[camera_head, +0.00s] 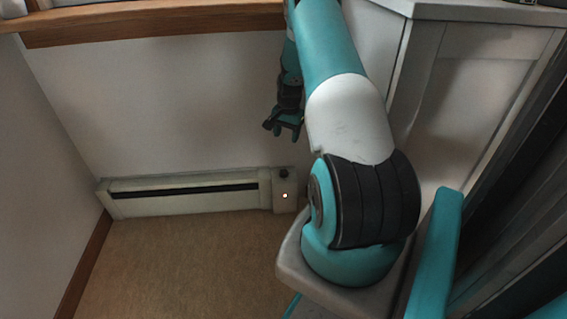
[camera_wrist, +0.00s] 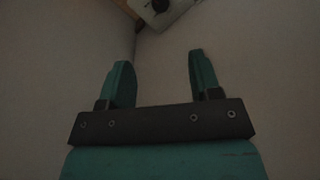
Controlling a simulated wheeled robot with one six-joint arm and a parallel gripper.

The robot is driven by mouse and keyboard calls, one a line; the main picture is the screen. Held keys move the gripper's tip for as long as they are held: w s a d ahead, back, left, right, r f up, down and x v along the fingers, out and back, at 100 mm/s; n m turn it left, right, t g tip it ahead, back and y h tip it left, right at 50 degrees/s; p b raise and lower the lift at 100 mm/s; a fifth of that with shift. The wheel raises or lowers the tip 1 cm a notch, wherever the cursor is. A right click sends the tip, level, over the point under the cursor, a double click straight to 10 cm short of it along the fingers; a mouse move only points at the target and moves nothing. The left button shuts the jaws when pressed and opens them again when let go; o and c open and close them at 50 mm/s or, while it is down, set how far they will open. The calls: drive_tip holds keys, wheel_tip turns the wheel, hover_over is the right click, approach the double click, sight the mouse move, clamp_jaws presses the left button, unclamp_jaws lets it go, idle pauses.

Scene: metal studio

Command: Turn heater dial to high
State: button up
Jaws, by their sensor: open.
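The heater (camera_head: 190,194) is a long, low white baseboard unit along the foot of the back wall in the head view. Its dial (camera_head: 283,174) is a small dark knob on top of the control box at the right end. A small light glows on the front of that box (camera_head: 285,196). In the wrist view the dark dial (camera_wrist: 159,5) shows at the top edge, partly cut off, on the pale box. My gripper (camera_head: 284,128) hangs above the dial in the head view, apart from it. In the wrist view its two teal fingers (camera_wrist: 160,80) are open with nothing between them.
A wooden sill (camera_head: 150,24) runs along the top of the back wall. A white cabinet (camera_head: 480,80) stands to the right, close to my arm. The carpet (camera_head: 180,265) in front of the heater is clear.

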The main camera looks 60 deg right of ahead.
sight(284, 172)
drive_tip(key=f+b, duration=0.2)
drive_tip(key=f, duration=0.3)
drive_tip(key=f+b, duration=0.3)
drive_tip(key=f, duration=0.3)
drive_tip(key=w+f+b, duration=0.1)
drive_tip(key=f+b, duration=0.2)
drive_tip(key=f, duration=0.3)
drive_tip(key=shift+a+f, duration=0.1)
drive_tip(key=shift+f, duration=0.1)
drive_tip(key=c, duration=0.9)
drive_tip(key=shift+r+m+p, duration=0.25)
drive_tip(key=shift+m+p, duration=0.25)
drive_tip(key=shift+p, duration=0.2)
drive_tip(key=shift+c, duration=0.2)
drive_tip(key=shift+f+m+p, duration=0.25)
drive_tip(key=shift+m+p, duration=0.1)
drive_tip(key=shift+m, duration=0.55)
